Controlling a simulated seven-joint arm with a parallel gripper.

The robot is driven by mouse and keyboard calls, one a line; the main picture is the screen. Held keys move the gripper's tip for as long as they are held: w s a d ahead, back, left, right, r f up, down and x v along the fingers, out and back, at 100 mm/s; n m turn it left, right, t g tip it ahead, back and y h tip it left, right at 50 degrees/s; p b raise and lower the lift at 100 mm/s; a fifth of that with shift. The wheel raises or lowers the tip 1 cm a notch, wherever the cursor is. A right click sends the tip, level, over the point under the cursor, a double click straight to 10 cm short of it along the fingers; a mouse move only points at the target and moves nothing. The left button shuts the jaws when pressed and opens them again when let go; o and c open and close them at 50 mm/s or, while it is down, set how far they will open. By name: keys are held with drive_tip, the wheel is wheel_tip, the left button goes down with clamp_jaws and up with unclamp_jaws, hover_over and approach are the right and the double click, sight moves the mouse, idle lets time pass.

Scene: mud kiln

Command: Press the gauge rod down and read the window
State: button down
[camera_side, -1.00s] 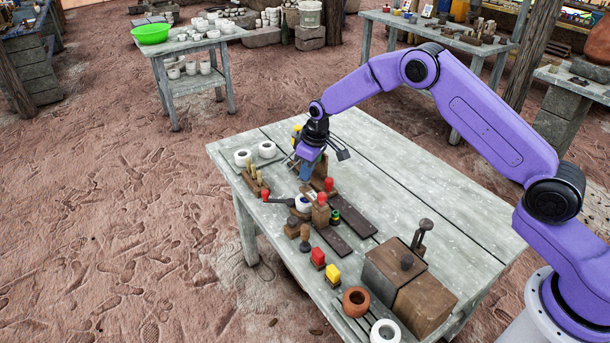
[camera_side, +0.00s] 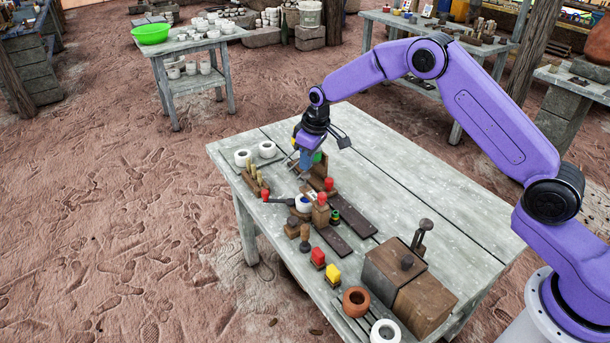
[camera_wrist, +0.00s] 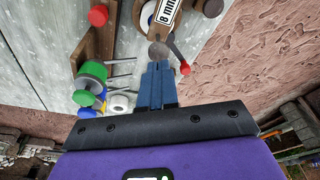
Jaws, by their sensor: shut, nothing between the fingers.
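In the wrist view, my gripper (camera_wrist: 157,66) is shut and empty, its blue fingertips together. Just beyond them is a round grey-brown knob (camera_wrist: 158,49), which may be the gauge rod's top; I cannot tell whether they touch. The rod cannot be singled out in that view.
A red-ended lever (camera_wrist: 185,69) and a red knob (camera_wrist: 98,15) flank the fingers. A green-and-blue part (camera_wrist: 92,75) stands close on the left. The table's back right is clear.

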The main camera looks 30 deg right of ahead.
drive_tip(key=shift+r, duration=1.8)
drive_tip(key=shift+s+a+r, duration=0.15)
drive_tip(key=shift+s, duration=0.05)
drive_tip(key=s+a+r+n+g, duration=0.15)
drive_tip(key=s+r, duration=0.35)
drive_tip(key=s, duration=0.5)
drive_tip(key=s+a+r+n, duration=0.2)
drive_tip(key=s+a+r, duration=0.15)
drive_tip(key=s, duration=0.75)
drive_tip(key=s+d+r+n, duration=0.1)
drive_tip(key=s+d, duration=0.4)
drive_tip(key=s, duration=0.7)
drive_tip(key=s+d+n, duration=0.2)
drive_tip(key=s+d, duration=0.4)
drive_tip(key=s, duration=0.7)
drive_tip(key=shift+d+r+h, duration=0.2)
drive_tip(key=shift+r+h, duration=0.1)
drive_tip(key=shift+r, duration=0.05)
